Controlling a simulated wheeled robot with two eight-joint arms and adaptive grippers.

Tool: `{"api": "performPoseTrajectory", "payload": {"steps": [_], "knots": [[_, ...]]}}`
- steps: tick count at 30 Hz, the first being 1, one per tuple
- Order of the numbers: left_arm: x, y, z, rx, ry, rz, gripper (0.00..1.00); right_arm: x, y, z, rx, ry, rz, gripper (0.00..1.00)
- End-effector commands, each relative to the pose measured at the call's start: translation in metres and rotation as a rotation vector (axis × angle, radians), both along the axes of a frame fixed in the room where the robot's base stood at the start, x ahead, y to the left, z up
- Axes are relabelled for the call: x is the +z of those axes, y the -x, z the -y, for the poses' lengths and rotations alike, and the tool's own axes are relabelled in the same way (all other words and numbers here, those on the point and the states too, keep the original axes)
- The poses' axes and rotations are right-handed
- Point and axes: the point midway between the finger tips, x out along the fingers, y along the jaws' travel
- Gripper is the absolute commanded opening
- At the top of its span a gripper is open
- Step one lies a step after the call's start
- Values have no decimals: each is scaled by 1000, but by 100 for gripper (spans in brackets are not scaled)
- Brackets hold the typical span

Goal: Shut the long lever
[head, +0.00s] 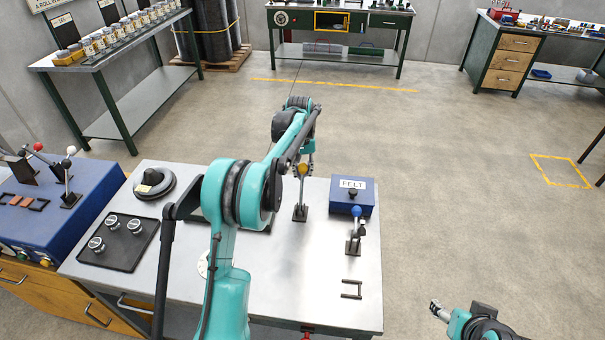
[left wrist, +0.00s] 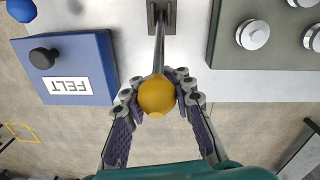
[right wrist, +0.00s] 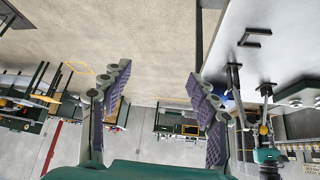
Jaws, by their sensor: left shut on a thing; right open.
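A lever with a yellow ball knob (head: 303,170) stands on a dark base (head: 300,212) on the metal worktable; its rod looks longer than the one beside it. My left gripper (left wrist: 157,88) is shut on the yellow knob (left wrist: 157,97), with fingers on both sides of it; the rod (left wrist: 159,45) runs to its base. A shorter lever with a blue ball knob (head: 356,211) stands to the right, by the FELT box. My right gripper (right wrist: 160,80) is open and empty, off the table's right side; it also shows in the head view (head: 437,310).
The blue FELT box (head: 340,205) sits right of the yellow-knobbed lever. A dark panel with several knobs (head: 130,222) and a round dark device (head: 155,182) are at left. A small dark bracket (head: 352,296) lies front right. A blue console (head: 50,225) adjoins the left side.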

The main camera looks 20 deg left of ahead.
Motion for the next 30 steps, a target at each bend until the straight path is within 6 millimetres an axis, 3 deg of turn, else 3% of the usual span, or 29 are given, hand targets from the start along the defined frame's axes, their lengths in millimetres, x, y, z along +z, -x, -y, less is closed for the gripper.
{"api": "performPoseTrajectory", "payload": {"steps": [4, 8, 11, 14, 20, 24, 30], "knots": [[-2, 1, 3, -3, 3, -5, 0, -1, 0, 0, 0, 0, 0, 60], [-2, 1, 3, -3, 4, -6, 0, 1, -3, -3, 20, 5, 5, 29], [-2, 1, 3, -3, 4, -6, 0, 8, -16, -14, 101, 31, 25, 2], [-2, 1, 3, -3, 4, -6, 0, 20, -41, -36, 260, 87, 70, 0], [-2, 1, 3, -3, 4, -6, 0, 49, -108, -112, 693, 273, 236, 0], [-2, 1, 3, -3, 5, -5, 0, 61, -149, -174, 973, 426, 382, 0], [-2, 1, 3, -4, 5, -5, 0, 62, -187, -267, 1298, 633, 597, 0]]}}
